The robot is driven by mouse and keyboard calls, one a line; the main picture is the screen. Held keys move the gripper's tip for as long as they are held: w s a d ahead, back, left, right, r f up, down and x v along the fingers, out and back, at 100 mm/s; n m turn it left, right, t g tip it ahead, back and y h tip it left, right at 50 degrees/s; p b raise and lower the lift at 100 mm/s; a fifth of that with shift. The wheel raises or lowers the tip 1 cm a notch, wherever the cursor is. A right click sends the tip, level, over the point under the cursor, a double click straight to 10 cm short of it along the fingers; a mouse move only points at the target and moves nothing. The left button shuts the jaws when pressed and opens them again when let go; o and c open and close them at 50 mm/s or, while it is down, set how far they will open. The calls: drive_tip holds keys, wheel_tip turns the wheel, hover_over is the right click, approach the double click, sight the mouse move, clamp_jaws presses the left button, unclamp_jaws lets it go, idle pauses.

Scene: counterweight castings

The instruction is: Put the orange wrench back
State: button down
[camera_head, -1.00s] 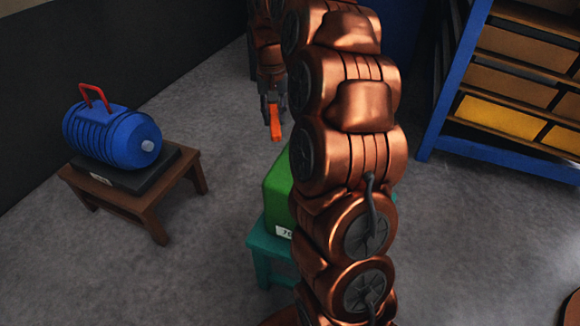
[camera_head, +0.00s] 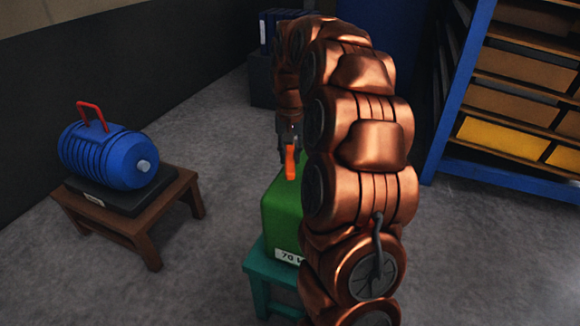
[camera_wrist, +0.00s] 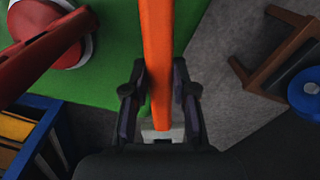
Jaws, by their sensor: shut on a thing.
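My gripper (camera_head: 290,140) is shut on the orange wrench (camera_head: 290,165), which hangs down from it in the head view. In the wrist view, the wrench (camera_wrist: 157,55) runs up the picture between the two fingers of my gripper (camera_wrist: 160,100). The wrench shows at the back top edge of the green casting (camera_head: 282,215) in the head view; I cannot tell whether they touch. The green casting also fills the upper part of the wrist view (camera_wrist: 110,85). My arm hides its right side. No place for the wrench is clearly seen.
The green casting stands on a teal stool (camera_head: 262,282). A blue casting (camera_head: 108,155) with a red handle stands on a brown table (camera_head: 150,235) at left. A blue-framed shelf (camera_head: 470,85) stands at right. A red bar (camera_wrist: 45,45) shows over the green in the wrist view.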

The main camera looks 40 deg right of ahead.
drive_tip(key=shift+f+b, duration=0.3)
drive_tip(key=shift+f, duration=1.5)
drive_tip(key=shift+f, duration=0.15)
drive_tip(key=c, duration=0.9)
unclamp_jaws()
